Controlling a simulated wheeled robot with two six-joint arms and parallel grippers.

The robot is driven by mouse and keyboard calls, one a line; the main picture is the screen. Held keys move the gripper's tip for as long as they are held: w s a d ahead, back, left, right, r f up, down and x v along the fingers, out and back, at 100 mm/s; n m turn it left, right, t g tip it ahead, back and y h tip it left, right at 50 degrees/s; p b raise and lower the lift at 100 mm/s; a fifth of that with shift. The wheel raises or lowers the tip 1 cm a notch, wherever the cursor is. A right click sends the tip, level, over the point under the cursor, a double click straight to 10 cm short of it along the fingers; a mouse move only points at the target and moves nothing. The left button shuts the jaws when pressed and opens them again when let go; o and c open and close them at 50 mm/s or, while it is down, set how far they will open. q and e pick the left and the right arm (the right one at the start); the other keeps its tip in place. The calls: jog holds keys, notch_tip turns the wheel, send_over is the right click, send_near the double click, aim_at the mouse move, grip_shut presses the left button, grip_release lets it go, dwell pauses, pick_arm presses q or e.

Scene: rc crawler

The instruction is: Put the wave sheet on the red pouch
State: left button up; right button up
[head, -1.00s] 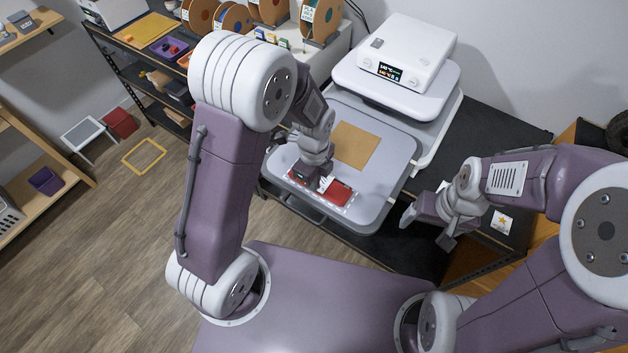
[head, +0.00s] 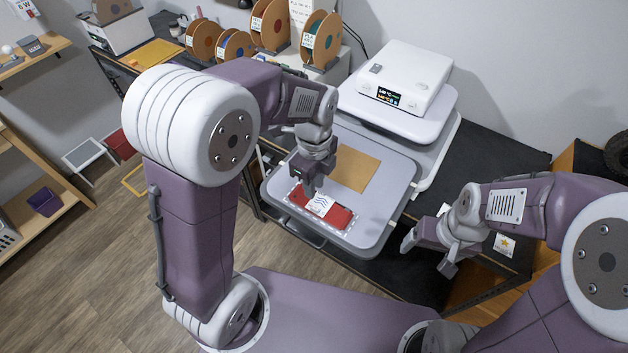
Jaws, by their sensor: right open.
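The red pouch (head: 339,216) lies flat on the grey heat press platen (head: 270,187), near its front edge, with a clear-edged sheet around or under it. The wave sheet (head: 319,205), small and white with blue wavy lines, lies on the middle of the red pouch. My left gripper (head: 311,188) points down just above the wave sheet, near its upper edge; its fingers are too small to tell whether they are apart. My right gripper (head: 427,257) is open and empty, to the right of the platen.
A tan square sheet (head: 356,169) lies on the platen behind the pouch. The white press head (head: 403,75) stands at the back. A star card (head: 503,245) lies on the dark bench at right. Filament spools stand at the back left.

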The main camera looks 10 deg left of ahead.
pick_arm(q)
jog(key=s+a+f+n, duration=0.2)
jog(key=s+a+n, duration=0.1)
jog(key=n, duration=0.8)
jog(key=s+a+f+n+t, duration=0.1)
jog(key=s+a+f+n, duration=0.2)
jog(key=n, duration=0.8)
jog(key=shift+s+a, duration=0.6)
jog(key=shift+s, duration=0.5)
